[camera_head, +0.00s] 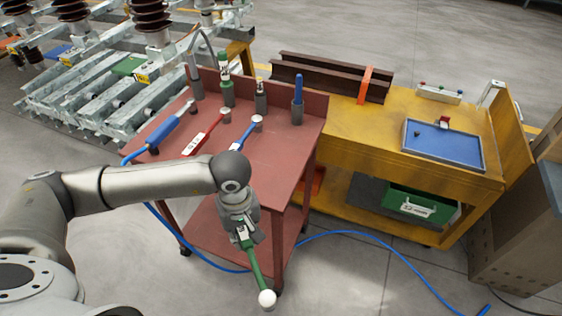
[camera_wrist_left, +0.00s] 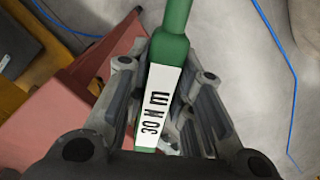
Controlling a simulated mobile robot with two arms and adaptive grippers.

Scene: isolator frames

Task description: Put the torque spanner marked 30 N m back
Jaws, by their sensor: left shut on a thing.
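The green torque spanner (camera_head: 253,262) has a white ball-like end (camera_head: 267,299). My left gripper (camera_head: 244,234) is shut on it, and it hangs slanting down in front of the red cart (camera_head: 309,126). In the left wrist view the spanner (camera_wrist_left: 174,52) lies between my fingers, and its white label (camera_wrist_left: 158,108) reads 30 N m. A red spanner (camera_head: 206,134) with a white label and a blue spanner (camera_head: 244,132) lie on the cart top. My right gripper is not in view.
A yellow bench (camera_head: 350,140) with a blue tray (camera_head: 445,146) adjoins at right. Blue hose crosses the floor.

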